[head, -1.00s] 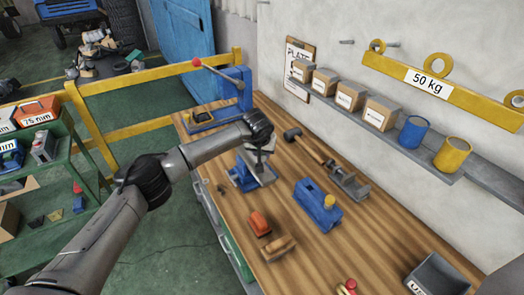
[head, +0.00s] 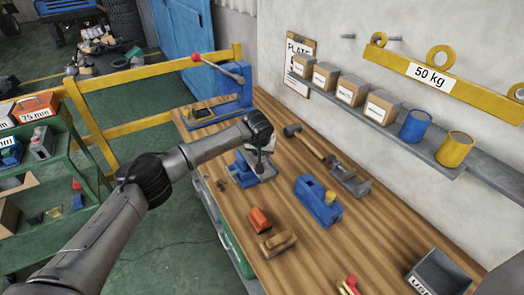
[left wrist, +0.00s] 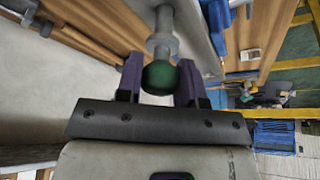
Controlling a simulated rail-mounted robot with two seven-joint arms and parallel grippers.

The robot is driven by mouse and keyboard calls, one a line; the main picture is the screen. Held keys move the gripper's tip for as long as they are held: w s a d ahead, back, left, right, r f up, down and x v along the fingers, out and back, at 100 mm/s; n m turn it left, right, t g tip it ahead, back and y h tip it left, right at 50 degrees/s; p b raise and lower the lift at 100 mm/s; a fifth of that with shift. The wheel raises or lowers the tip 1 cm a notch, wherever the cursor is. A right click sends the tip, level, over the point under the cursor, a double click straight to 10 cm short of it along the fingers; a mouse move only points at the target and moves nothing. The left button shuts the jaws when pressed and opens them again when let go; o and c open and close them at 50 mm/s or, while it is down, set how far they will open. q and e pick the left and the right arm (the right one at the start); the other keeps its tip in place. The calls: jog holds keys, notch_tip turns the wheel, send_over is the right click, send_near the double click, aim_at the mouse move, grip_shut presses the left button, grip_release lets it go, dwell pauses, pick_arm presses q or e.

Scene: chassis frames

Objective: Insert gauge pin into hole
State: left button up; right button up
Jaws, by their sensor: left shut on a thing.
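My left gripper (head: 266,148) is over the blue vise (head: 241,172) on the wooden bench. In the left wrist view its purple fingers (left wrist: 160,82) are shut on the gauge pin, at its green ball knob (left wrist: 160,78). The pin's grey collar and shaft (left wrist: 163,42) point away from the gripper. A grey plate (left wrist: 196,30) lies close beside the shaft; I cannot tell whether they touch. The hole and the pin's tip are not visible. In the head view the hand hides most of the pin. My right gripper is not in view.
A blue arbor press (head: 232,92) with a red-knobbed lever stands at the bench's far end. A hammer (head: 305,140), a blue block fixture (head: 317,202), an orange item (head: 259,220) and a wooden brush (head: 278,243) lie nearby. A wall shelf (head: 450,162) runs along the right.

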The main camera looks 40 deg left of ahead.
pick_arm(q)
jog(key=shift+f+b, duration=0.3)
jog(key=shift+f, duration=0.45)
jog(key=shift+f+b, duration=0.35)
jog(key=shift+f, duration=0.25)
jog(key=shift+f+b, duration=0.3)
jog(key=shift+f, duration=0.3)
jog(key=o, duration=1)
jog(key=shift+o, duration=0.2)
jog(key=shift+r, duration=0.1)
jog(key=p+v, duration=0.1)
jog(key=v, duration=1.2)
jog(key=shift+r, duration=0.35)
jog(key=shift+s+d, duration=0.1)
jog(key=shift+s, duration=0.05)
